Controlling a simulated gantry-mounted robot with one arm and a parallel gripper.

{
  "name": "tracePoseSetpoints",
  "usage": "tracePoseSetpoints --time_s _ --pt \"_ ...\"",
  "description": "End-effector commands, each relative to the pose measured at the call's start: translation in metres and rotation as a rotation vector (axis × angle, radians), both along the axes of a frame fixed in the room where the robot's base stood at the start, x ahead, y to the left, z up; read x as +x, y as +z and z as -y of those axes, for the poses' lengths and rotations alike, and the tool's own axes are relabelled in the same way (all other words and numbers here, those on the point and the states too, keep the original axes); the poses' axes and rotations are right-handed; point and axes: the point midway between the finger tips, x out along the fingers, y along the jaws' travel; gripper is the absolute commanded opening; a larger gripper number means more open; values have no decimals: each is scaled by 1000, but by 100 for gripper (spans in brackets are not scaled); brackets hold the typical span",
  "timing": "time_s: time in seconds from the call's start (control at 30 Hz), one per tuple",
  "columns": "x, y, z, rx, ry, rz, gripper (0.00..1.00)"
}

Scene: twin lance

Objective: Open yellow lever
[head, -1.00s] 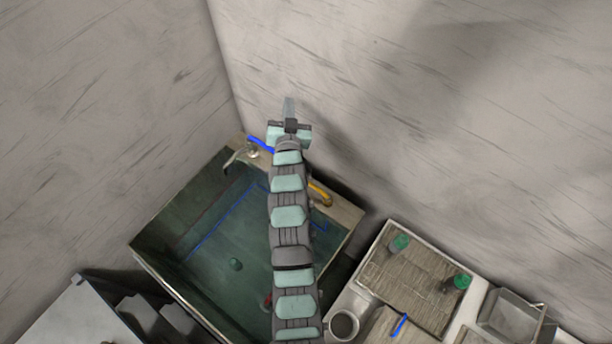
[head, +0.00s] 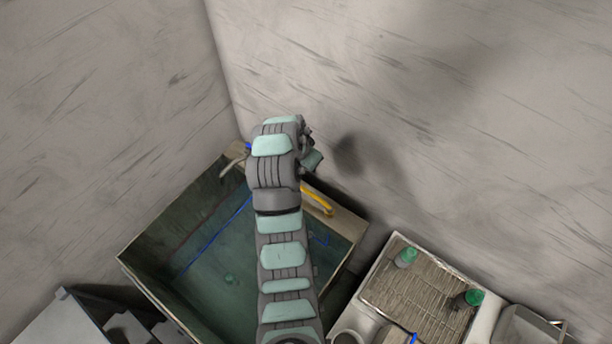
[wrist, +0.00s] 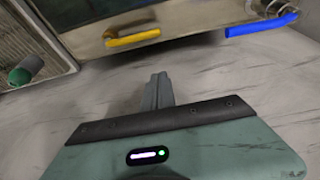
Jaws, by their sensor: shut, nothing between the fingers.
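The yellow lever (head: 318,200) is on the back ledge of the sink, just right of my arm in the head view. In the wrist view the yellow lever (wrist: 133,39) lies nearly level across the ledge, left of the blue lever (wrist: 262,24). My gripper (wrist: 158,82) is shut and empty, its fingers pointing toward the ledge. A gap of wall surface shows between the fingertips and the yellow lever, so they look apart. In the head view my wrist mostly hides the gripper near the wall, and only a bit of the blue lever (head: 248,147) shows.
The sink basin (head: 150,262) lies below my arm. A tray (head: 385,292) with green-capped bottles (head: 405,257) stands to the right; one bottle (wrist: 26,70) shows at left in the wrist view. Marbled walls meet in a corner behind the sink. A tap (head: 233,155) stands at the ledge's left end.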

Motion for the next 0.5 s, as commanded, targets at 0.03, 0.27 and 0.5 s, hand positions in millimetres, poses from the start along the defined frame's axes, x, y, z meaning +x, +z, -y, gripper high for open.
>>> tracePoseSetpoints --time_s 0.03,0.27,0.5 --pt "1 -4 2 0 -2 -3 0" --pt "10 -37 9 -2 1 -4 0" --pt "21 -68 15 0 2 3 0"
